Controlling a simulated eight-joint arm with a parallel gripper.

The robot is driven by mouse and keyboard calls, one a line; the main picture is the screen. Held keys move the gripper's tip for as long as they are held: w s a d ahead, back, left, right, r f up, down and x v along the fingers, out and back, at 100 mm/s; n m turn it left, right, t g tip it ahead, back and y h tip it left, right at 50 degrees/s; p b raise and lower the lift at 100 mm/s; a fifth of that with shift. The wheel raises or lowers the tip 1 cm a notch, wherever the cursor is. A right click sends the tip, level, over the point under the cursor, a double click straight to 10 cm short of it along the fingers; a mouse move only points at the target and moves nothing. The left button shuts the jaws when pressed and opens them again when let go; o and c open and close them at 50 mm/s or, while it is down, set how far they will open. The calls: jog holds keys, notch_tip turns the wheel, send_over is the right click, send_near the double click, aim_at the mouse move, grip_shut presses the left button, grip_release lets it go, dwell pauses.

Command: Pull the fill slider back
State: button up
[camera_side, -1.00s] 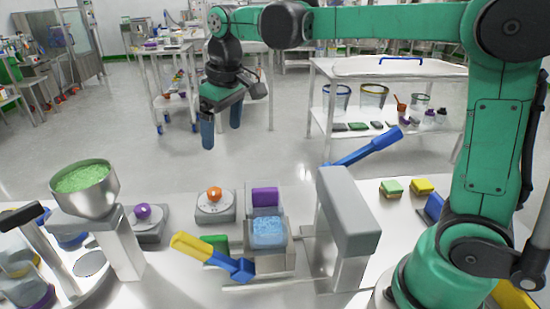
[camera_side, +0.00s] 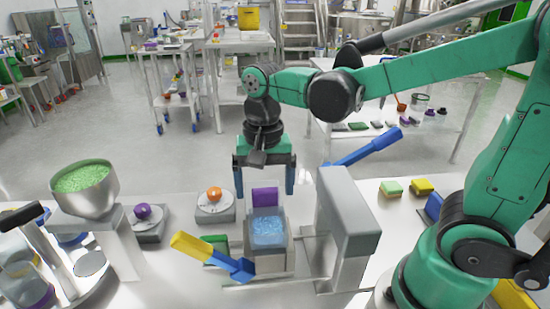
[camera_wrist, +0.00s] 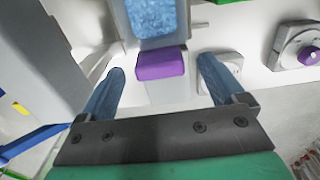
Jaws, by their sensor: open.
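A purple block (camera_side: 265,197), which looks like the slider's grip, stands at the back end of a grey box of blue granules (camera_side: 268,226) on the bench. In the wrist view the purple block (camera_wrist: 160,63) sits between my two blue fingers, with the blue granules (camera_wrist: 152,17) beyond it. My gripper (camera_side: 265,190) points down at the back of the box, open and empty, one finger left and one right of the purple block. It also shows open in the wrist view (camera_wrist: 160,68), with gaps on both sides of the block. I cannot tell the exact height between fingertips and block.
A grey upright housing (camera_side: 348,215) with a blue lever (camera_side: 368,147) stands close on the right. A yellow-and-blue lever (camera_side: 212,255) lies in front left. An orange-knobbed dial (camera_side: 214,200) is left of my gripper. A hopper of green granules (camera_side: 84,185) stands far left.

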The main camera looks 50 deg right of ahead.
aim_at(265, 205)
jog(key=shift+f, duration=2.25)
jog(key=shift+c, duration=0.2)
grip_shut()
